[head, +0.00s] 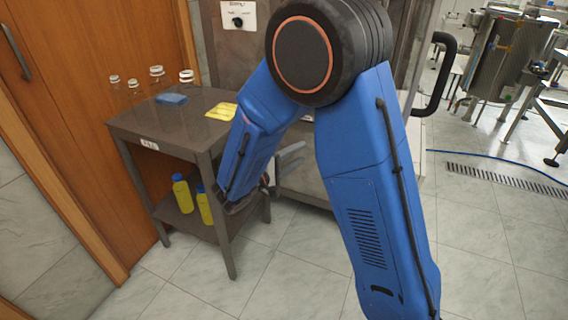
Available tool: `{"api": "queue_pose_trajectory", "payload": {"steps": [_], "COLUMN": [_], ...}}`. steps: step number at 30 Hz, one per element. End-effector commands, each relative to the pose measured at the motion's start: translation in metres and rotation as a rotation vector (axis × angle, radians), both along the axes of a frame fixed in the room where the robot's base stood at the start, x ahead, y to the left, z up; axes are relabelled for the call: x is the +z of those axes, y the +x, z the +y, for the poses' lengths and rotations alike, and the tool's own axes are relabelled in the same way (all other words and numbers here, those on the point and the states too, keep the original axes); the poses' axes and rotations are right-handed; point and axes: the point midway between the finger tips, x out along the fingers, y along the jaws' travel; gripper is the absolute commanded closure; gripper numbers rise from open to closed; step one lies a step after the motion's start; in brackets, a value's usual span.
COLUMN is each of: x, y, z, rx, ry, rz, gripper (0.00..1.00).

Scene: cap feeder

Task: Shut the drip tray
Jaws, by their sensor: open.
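My gripper (290,157) is partly hidden behind my blue forearm. Its two grey fingers show apart, with nothing seen between them, in front of the lower part of the steel machine (312,172). The drip tray cannot be made out clearly. My arm covers much of the machine's front, so I cannot tell how far out the tray stands or whether the fingers touch it.
A dark side table (150,122) stands left of the machine, holding clear jars, a blue cloth (171,99) and a yellow cloth (222,111). Yellow bottles (182,194) stand on its lower shelf. A black handle (441,75) juts from the machine's right.

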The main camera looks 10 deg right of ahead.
Motion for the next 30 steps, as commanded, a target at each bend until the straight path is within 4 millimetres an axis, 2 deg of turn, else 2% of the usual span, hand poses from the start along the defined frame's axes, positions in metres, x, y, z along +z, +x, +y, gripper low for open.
{"api": "queue_pose_trajectory", "payload": {"steps": [6,12,24,25,30], "x": [0.000,0.000,0.000,0.000,0.000], "y": [-0.017,-0.027,-0.030,-0.030,-0.030], "z": [0.029,0.045,0.049,0.049,0.048], "rx": [0.004,0.002,0.000,0.000,-0.002], "ry": [0.000,0.000,0.000,0.000,0.003], "rz": [0.000,0.000,0.000,0.000,0.002], "gripper": [0.59,0.59,0.59,0.62,1.00]}}
